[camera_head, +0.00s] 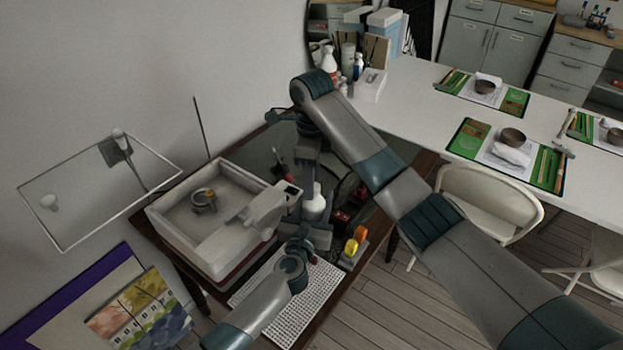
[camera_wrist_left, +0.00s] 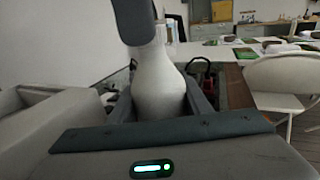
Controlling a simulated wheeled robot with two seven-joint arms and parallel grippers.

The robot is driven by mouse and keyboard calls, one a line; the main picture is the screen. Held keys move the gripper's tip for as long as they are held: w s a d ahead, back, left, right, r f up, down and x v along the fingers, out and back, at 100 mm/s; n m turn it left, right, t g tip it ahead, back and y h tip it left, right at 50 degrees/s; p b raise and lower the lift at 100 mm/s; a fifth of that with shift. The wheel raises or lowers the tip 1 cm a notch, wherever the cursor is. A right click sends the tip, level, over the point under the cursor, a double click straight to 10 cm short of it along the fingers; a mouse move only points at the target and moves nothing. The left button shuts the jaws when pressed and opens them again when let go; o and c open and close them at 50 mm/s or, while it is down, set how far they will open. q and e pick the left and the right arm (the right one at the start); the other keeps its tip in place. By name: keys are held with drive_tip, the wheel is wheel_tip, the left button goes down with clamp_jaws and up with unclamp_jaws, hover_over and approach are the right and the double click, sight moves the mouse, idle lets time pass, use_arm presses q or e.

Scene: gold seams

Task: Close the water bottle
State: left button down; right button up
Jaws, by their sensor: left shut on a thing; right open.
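The white water bottle (camera_head: 314,206) stands upright with a narrow neck near the middle of the head view. Its rounded white body also fills the centre of the left wrist view (camera_wrist_left: 158,88). My left gripper (camera_head: 316,232) is shut around the bottle's lower body, with a dark finger on each side in the wrist view. My right gripper (camera_head: 308,165) reaches down from above, just behind and above the bottle's neck, and is open. A dark grey part covers the bottle's top in the wrist view, so I cannot tell whether a cap is there.
A white box-like basin (camera_head: 165,217) stands left of the bottle. A white perforated mat (camera_head: 292,318) lies in front. Yellow and orange items (camera_head: 355,243) stand to the right. A long white table (camera_head: 425,88) with place settings and a chair (camera_head: 490,200) are farther right.

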drive_tip(key=shift+r, duration=2.25)
drive_tip(key=n, duration=0.5)
drive_tip(key=shift+w+r, duration=0.1)
drive_tip(key=shift+r, duration=0.25)
drive_tip(key=n, duration=0.6)
drive_tip(key=shift+a+r+n, duration=0.1)
drive_tip(key=shift+r+n, duration=0.2)
drive_tip(key=n, duration=0.6)
drive_tip(key=shift+r, duration=0.3)
drive_tip(key=n, duration=0.6)
drive_tip(key=shift+r, duration=0.3)
drive_tip(key=n, duration=0.6)
drive_tip(key=shift+d+r+n, duration=0.2)
drive_tip(key=shift+n, duration=0.1)
drive_tip(key=n, duration=0.5)
drive_tip(key=shift+d+r, duration=0.15)
